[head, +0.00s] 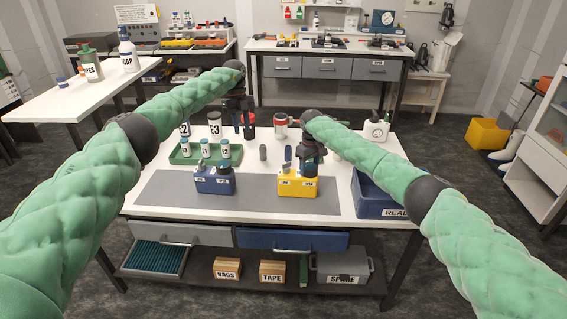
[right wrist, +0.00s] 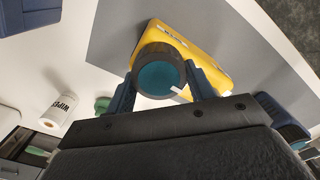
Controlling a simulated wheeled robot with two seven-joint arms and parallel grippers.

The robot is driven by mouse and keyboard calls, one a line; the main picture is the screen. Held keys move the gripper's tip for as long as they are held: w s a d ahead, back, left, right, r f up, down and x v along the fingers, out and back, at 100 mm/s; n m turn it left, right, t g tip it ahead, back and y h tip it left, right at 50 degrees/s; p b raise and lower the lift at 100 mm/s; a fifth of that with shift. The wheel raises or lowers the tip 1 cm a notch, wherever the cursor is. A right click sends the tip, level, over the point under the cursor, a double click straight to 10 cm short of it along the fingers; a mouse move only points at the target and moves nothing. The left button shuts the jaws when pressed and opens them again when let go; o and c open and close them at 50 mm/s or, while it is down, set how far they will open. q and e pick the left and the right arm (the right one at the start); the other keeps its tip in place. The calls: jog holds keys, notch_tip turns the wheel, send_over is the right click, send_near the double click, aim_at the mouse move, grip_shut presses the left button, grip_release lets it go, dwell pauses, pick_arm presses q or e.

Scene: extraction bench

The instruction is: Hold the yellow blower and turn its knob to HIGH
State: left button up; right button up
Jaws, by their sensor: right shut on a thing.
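The yellow blower (head: 297,188) stands on the grey mat of the bench, right of centre. In the right wrist view its yellow body (right wrist: 212,66) shows behind a dark round knob (right wrist: 160,76) with a teal face and a white mark at its lower right. My right gripper (head: 309,166) is at the top of the blower. In the right wrist view its fingers (right wrist: 162,92) lie on both sides of the knob, shut on it. The HIGH marking cannot be read. My left gripper (head: 243,128) hangs over the back of the bench, away from the blower; its fingers are too small to judge.
A blue blower-like unit (head: 214,181) stands left of the yellow one. A green tray (head: 190,158) with white jars lies behind it. A blue READY bin (head: 374,204) is at the right. The front of the mat (head: 240,203) is clear.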

pick_arm(q)
jog(key=s+a, duration=0.3)
jog(key=a, duration=0.2)
jog(key=s+d+f+n+t+h, duration=0.1)
jog(key=s+d+f+n+h, duration=0.35)
jog(key=s+d+h, duration=0.55)
jog(key=n+t, duration=1)
jog(key=n, duration=0.2)
send_near(287, 168)
jog(key=x, duration=0.2)
jog(key=r+x, duration=0.1)
jog(key=x, duration=0.2)
jog(key=w+x, duration=0.1)
jog(key=x, duration=0.2)
jog(key=shift+r, duration=0.25)
grip_shut()
